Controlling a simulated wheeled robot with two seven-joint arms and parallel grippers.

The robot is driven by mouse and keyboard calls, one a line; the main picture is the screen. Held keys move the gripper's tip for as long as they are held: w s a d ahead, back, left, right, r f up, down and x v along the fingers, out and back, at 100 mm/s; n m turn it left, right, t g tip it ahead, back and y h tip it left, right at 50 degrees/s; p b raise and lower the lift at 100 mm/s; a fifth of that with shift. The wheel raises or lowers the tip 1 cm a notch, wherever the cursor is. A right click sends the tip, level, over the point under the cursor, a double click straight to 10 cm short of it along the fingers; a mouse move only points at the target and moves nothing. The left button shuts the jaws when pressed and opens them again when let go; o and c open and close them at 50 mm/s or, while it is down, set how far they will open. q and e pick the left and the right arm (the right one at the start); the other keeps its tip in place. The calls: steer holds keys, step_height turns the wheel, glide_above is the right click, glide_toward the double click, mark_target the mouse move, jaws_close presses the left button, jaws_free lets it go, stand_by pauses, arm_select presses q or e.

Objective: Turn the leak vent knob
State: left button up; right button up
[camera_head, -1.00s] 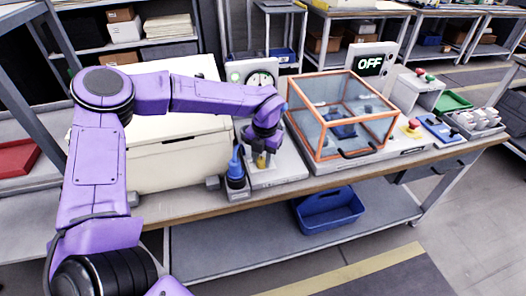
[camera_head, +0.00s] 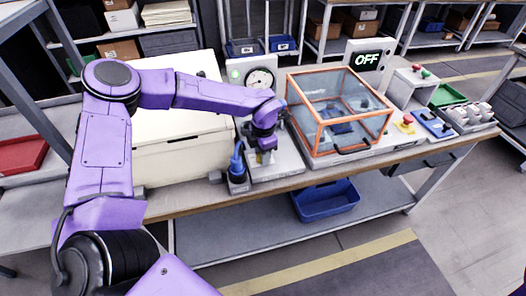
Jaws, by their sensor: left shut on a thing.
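My left gripper (camera_head: 265,157) points down over the light grey base plate (camera_head: 285,168) in front of the round dial gauge (camera_head: 260,79). It is shut on a small yellowish knob, of which little shows between and below the fingers. The wrist hides most of the knob, so its turn angle cannot be read. The gauge panel stands upright behind my wrist. My right gripper is not in view.
A blue-topped tool (camera_head: 237,165) stands close left of my gripper. An orange-framed clear box (camera_head: 318,118) is to the right, with an OFF display (camera_head: 367,62) behind. A cream cabinet (camera_head: 180,155) is left. A blue bin (camera_head: 325,203) sits on the lower shelf.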

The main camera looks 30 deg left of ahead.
arm_select(q)
steer(key=shift+w+r, duration=0.1)
stand_by(0.3)
steer(key=o, duration=1)
steer(key=shift+o, duration=0.2)
step_height(320, 180, up, 10)
steer(key=b, duration=0.1)
steer(key=shift+s+d+r, duration=0.15)
steer(key=shift+s+r, duration=0.1)
steer(key=shift+s, duration=0.05)
